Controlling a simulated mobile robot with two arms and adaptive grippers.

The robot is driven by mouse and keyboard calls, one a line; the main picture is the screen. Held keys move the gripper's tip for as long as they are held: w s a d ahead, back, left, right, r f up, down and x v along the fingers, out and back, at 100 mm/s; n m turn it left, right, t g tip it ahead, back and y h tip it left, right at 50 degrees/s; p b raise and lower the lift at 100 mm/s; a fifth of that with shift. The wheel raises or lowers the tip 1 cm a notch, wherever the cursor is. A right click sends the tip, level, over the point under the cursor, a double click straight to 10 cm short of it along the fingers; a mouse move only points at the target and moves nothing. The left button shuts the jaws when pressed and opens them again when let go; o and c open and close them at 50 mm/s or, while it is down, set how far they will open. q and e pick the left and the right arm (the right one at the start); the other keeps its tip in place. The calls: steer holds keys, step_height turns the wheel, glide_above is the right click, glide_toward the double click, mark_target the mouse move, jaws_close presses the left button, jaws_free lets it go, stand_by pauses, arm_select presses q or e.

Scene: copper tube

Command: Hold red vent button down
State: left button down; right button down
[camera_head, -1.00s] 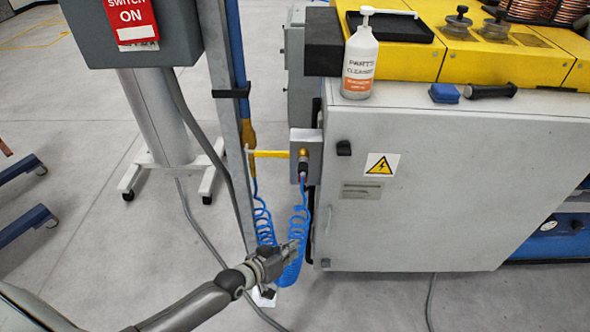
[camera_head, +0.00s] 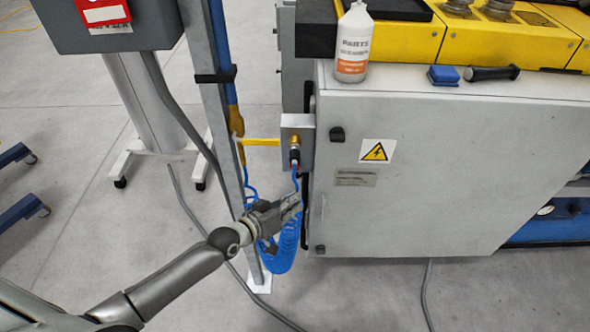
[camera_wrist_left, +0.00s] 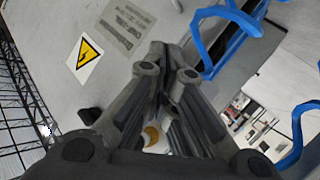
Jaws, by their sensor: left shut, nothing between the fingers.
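A small grey box (camera_head: 298,140) with a yellow lever (camera_head: 262,142) and a brass fitting is on the left side of the grey cabinet. A dark connector (camera_head: 294,157) hangs below the fitting, with the blue coiled hose (camera_head: 283,252) running down from it. I cannot clearly make out a red vent button. My left gripper (camera_head: 296,202) is shut and empty, below the box, overlapping the hose in the head view. In the left wrist view its closed fingers (camera_wrist_left: 168,62) point toward the cabinet side; blue coils (camera_wrist_left: 205,45) pass beside them. My right gripper is not in view.
The grey cabinet (camera_head: 430,170) with a warning sign (camera_head: 377,151) fills the right. A metal post (camera_head: 213,110) stands left of the box. Floor at front is open.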

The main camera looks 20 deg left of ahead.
arm_select(q)
steer(key=w+a+b, duration=0.2)
steer(key=w+b, duration=0.3)
steer(key=w, duration=0.2)
steer(key=shift+w, duration=0.15)
stand_by(1.3)
steer(key=shift+w+a, duration=0.15)
steer(key=shift+w, duration=0.15)
steer(key=shift+w+b, duration=0.25)
steer(key=shift+b, duration=0.3)
steer(key=shift+w+a, duration=0.2)
steer(key=shift+w, duration=0.1)
stand_by(0.4)
steer(key=shift+r, duration=0.15)
stand_by(0.9)
